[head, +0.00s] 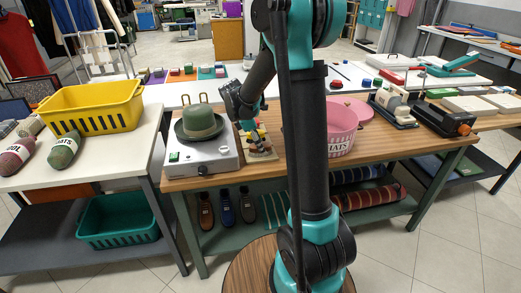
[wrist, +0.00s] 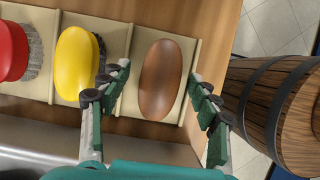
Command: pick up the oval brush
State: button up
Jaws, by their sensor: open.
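A brown oval brush (wrist: 162,70) lies on the right end of a pale rack (wrist: 120,45) in the wrist view, its smooth back facing up. My gripper (wrist: 158,88) is open, with one finger on each side of the brush's near part; I cannot tell if either touches it. Left of it on the same rack are a yellow brush (wrist: 75,62) and a red brush (wrist: 12,50) with grey bristles. In the head view the rack (head: 262,156) shows on the wooden table, and my arm partly hides it and my gripper.
A wooden barrel (wrist: 270,95) stands right of the rack in the wrist view. In the head view, a metal box (head: 205,160) bearing a green hat (head: 199,122) is left of the rack, and a pink basket (head: 342,125) is right.

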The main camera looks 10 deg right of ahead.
jog(key=shift+d+f, duration=0.15)
jog(key=shift+f, duration=0.2)
jog(key=c, duration=1.3)
jog(key=shift+r, duration=0.15)
notch_tip(320, 180, up, 20)
jog(key=shift+f, duration=0.1)
